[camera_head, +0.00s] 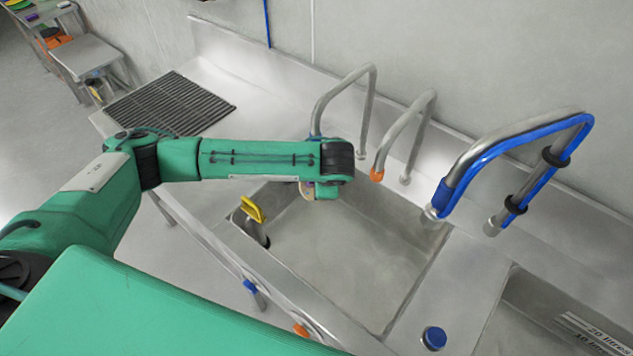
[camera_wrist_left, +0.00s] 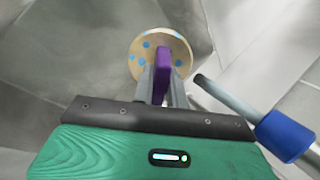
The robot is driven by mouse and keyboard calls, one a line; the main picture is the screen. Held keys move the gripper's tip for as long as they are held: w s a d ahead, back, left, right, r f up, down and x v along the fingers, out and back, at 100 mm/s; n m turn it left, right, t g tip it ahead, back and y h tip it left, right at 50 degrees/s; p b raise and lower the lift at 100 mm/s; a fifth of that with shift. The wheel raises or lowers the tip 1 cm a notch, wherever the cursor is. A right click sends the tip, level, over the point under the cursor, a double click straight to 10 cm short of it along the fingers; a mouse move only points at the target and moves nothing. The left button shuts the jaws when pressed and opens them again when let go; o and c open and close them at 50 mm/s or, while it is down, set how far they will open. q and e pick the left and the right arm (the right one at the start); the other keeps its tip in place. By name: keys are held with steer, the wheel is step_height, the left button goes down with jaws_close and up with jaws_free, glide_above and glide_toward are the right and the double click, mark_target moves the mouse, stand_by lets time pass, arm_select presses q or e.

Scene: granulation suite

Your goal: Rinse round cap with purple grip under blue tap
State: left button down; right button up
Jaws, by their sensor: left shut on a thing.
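My left gripper (camera_wrist_left: 162,85) is shut on the purple grip (camera_wrist_left: 163,72) of a round tan cap (camera_wrist_left: 140,52) with several blue spots. In the head view the cap (camera_head: 306,189) is mostly hidden behind my wrist, over the left part of the sink basin (camera_head: 370,240). A bare pipe end with a blue collar (camera_wrist_left: 285,135) is right of the cap in the wrist view, apart from it in the picture. In the head view a curved tap (camera_head: 345,88) with a bit of blue stands just behind my wrist. No water shows. My right gripper is not in view.
An orange-tipped tap (camera_head: 376,175) stands right of my wrist, and a large blue-hosed tap (camera_head: 520,135) further right. A yellow lever (camera_head: 252,209) rises at the basin's left edge. A dark drain grille (camera_head: 170,104) lies left. The basin's middle is clear.

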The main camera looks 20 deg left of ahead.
arm_select(q)
steer(key=shift+w+d, duration=0.15)
steer(key=shift+w+d+p, duration=0.25)
steer(key=shift+d+p, duration=0.05)
steer(key=shift+d, duration=0.05)
steer(key=shift+s+d+r+p, duration=0.1)
steer(key=shift+s+d+p, duration=0.25)
steer(key=shift+s+p, duration=0.1)
steer(key=s+d+p, duration=0.3)
steer(key=s+d, duration=0.1)
steer(key=s, duration=0.1)
steer(key=shift+s+d+p, duration=0.15)
steer(key=shift+p, duration=0.15)
stand_by(0.5)
stand_by(0.8)
